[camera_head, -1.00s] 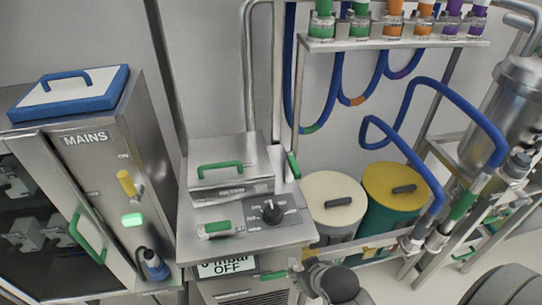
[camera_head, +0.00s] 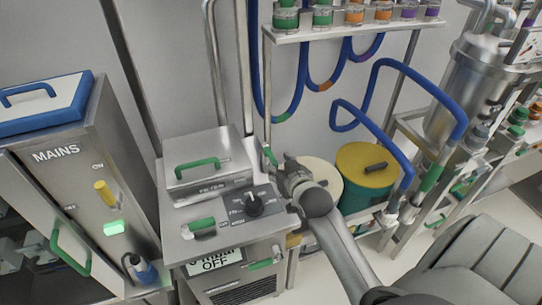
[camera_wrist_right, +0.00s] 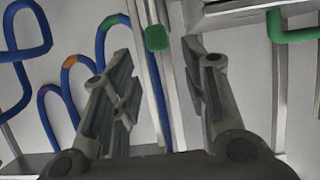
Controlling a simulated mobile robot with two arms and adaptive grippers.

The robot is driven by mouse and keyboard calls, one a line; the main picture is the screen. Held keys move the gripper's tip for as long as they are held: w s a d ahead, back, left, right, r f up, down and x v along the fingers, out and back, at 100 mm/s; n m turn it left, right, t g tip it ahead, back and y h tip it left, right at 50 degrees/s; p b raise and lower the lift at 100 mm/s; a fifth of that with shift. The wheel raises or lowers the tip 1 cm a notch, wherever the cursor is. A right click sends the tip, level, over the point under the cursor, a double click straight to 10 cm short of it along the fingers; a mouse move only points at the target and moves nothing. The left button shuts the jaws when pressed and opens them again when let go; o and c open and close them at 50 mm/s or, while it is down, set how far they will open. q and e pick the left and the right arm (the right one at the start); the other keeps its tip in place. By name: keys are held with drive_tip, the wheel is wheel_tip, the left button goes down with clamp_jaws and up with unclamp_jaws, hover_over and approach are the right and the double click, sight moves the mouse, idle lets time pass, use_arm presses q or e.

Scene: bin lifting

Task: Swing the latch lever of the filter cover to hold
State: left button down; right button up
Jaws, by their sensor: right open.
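The filter cover appears to be the steel box lid (camera_head: 208,150) with a green handle (camera_head: 198,164) on top of the bench unit. A short green-tipped lever (camera_head: 270,156) stands at its right side and looks like the latch lever. My right gripper (camera_head: 287,166) is just right of the lever, with its fingers small and partly unclear in the head view. In the right wrist view, the gripper (camera_wrist_right: 160,70) is open and empty. The green lever tip (camera_wrist_right: 157,38) shows beyond and between its fingers, apart from them. My left gripper is out of view.
A black knob (camera_head: 254,206) and another green handle (camera_head: 200,226) sit on the bench front. Cream (camera_head: 322,178) and yellow-lidded (camera_head: 366,165) bins stand to the right. The bottle shelf (camera_head: 340,30) and blue hoses (camera_head: 378,75) are behind.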

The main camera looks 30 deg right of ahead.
sight(272, 158)
drive_tip(key=p+x, duration=0.1)
drive_tip(key=x, duration=0.6)
drive_tip(key=shift+w+f, duration=0.1)
drive_tip(key=shift+w, duration=0.05)
clamp_jaws()
